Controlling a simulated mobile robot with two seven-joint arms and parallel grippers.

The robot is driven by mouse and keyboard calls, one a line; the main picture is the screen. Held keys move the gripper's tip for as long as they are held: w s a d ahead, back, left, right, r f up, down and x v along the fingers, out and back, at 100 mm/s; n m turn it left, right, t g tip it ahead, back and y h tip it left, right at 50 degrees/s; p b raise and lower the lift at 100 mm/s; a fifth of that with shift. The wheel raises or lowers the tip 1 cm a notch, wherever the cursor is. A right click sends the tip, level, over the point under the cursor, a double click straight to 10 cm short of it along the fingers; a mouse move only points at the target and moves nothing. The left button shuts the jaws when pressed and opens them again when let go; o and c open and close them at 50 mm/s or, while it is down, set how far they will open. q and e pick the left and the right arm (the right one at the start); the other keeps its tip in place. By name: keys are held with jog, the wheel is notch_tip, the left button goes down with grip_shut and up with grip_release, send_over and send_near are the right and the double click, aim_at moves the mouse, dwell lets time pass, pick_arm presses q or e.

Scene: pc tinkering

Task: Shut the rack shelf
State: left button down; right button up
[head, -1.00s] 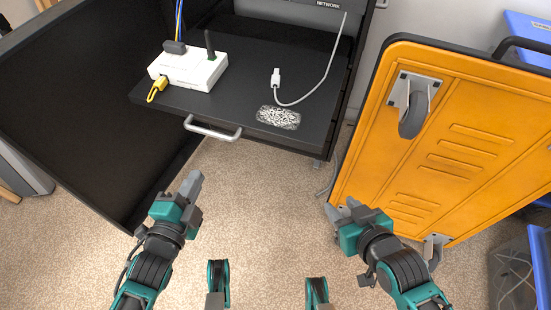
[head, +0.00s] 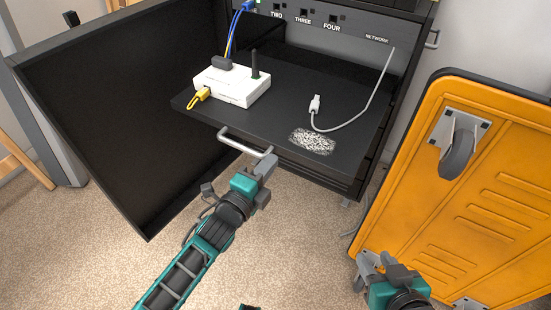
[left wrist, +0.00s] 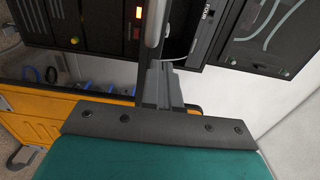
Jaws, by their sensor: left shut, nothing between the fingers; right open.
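The black rack shelf (head: 290,85) is pulled out of the rack, with a metal bar handle (head: 243,143) on its front edge. My left gripper (head: 266,163) is shut and empty, with its tips at the right end of this handle. In the left wrist view the handle (left wrist: 155,22) passes close to the tips of my left gripper (left wrist: 157,75); I cannot tell whether they touch. My right gripper (head: 367,262) is open and empty, low in front of the orange cart, away from the shelf.
A white box with an antenna (head: 232,87) and a white cable plug (head: 315,104) lie on the shelf. The rack's black door (head: 125,110) stands open at left. An orange wheeled panel (head: 480,190) is at right.

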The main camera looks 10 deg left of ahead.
aim_at(282, 148)
pick_arm(q)
jog(key=shift+b+x, duration=0.3)
jog(key=shift+x, duration=1.35)
